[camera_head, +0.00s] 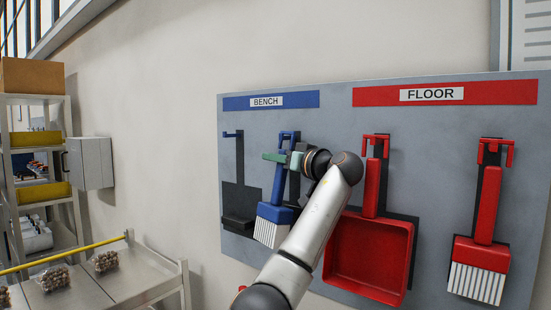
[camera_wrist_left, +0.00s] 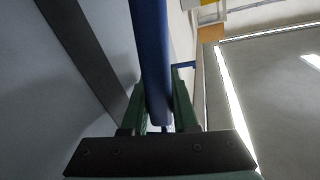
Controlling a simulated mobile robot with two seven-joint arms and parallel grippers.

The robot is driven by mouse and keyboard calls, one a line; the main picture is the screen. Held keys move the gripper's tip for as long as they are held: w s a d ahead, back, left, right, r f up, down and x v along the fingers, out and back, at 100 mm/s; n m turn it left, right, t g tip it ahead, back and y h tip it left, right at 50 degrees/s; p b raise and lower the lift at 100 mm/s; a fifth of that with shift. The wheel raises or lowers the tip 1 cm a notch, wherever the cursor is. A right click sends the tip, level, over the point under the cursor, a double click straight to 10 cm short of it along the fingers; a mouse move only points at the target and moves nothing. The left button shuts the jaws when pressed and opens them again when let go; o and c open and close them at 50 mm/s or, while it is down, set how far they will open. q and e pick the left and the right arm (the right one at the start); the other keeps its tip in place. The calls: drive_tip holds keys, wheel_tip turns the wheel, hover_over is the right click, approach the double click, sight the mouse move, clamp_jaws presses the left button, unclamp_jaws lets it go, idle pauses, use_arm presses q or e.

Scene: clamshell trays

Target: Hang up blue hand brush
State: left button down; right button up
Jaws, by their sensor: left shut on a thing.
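The blue hand brush (camera_head: 276,212) is upright, white bristles down, in front of the tool board under the blue BENCH label. My left gripper (camera_head: 284,158) is shut on its handle, near the top. In the left wrist view the blue handle (camera_wrist_left: 150,55) runs between the green fingers of the gripper (camera_wrist_left: 160,112). A blue hook (camera_head: 289,136) is at the handle's top; I cannot tell whether the brush rests on it. A dark brush outline (camera_head: 294,185) shows just right of the handle. My right gripper is not in view.
Left of the brush is an empty blue hook (camera_head: 232,134) over a dark dustpan outline (camera_head: 240,203). A red dustpan (camera_head: 369,255) and a red brush (camera_head: 487,215) hang on the FLOOR side, the dustpan close to my arm. A shelf rack (camera_head: 40,160) stands far left.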

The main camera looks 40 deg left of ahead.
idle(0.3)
use_arm(q)
drive_tip(key=c, duration=0.9)
unclamp_jaws()
drive_tip(key=o, duration=0.3)
drive_tip(key=shift+s+r, duration=0.1)
drive_tip(key=shift+s, duration=0.05)
drive_tip(key=shift+d, duration=0.1)
drive_tip(key=s+d+b, duration=0.1)
drive_tip(key=d+b, duration=0.1)
drive_tip(key=d, duration=0.5)
drive_tip(key=shift+d, duration=0.15)
drive_tip(key=shift+s, duration=0.15)
